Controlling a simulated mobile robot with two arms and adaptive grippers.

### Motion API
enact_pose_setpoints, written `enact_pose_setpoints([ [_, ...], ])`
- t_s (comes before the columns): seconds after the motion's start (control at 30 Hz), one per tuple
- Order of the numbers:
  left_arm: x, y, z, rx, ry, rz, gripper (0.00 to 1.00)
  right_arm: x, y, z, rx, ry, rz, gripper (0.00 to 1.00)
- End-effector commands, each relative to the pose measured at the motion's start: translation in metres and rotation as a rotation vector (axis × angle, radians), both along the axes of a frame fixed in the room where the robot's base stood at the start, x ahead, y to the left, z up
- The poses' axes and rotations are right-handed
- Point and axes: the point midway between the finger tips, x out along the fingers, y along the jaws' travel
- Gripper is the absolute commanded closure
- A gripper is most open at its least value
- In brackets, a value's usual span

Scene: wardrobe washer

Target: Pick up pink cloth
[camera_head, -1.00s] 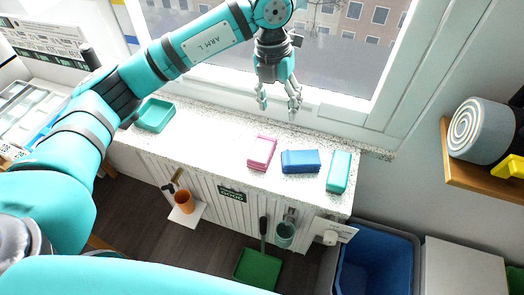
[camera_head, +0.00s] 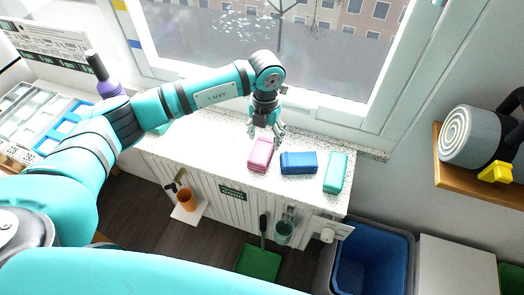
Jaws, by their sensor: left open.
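The pink cloth (camera_head: 261,155) lies folded on the speckled white counter (camera_head: 222,170) under the window. My left gripper (camera_head: 265,138) points down just above and behind the pink cloth, with its fingers apart and nothing between them. One finger overlaps the cloth's far end in the picture; I cannot tell whether they touch. My right gripper is not in view.
A blue folded cloth (camera_head: 299,163) lies close to the right of the pink one, and a teal cloth (camera_head: 335,172) lies beyond it. The window frame (camera_head: 325,115) rises behind the counter. A purple bottle (camera_head: 109,88) stands at the left.

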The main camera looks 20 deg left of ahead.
Motion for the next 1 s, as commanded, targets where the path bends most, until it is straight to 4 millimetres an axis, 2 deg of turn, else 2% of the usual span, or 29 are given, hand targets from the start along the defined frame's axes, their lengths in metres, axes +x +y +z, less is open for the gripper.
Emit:
enact_pose_setpoints([
  [0.13,-0.005,0.001,-0.020,0.001,0.007,0.001,0.41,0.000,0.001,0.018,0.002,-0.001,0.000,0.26],
  [0.3,-0.004,0.001,-0.041,0.000,0.003,0.000,0.41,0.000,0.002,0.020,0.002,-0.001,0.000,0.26],
  [0.57,-0.003,0.001,-0.045,0.000,0.002,0.000,0.41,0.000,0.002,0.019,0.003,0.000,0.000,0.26],
  [0.87,-0.003,0.001,-0.045,0.000,0.001,0.000,0.79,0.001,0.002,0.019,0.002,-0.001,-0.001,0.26],
  [1.0,-0.003,0.001,-0.044,-0.001,0.001,0.000,0.81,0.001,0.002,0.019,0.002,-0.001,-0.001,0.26],
])
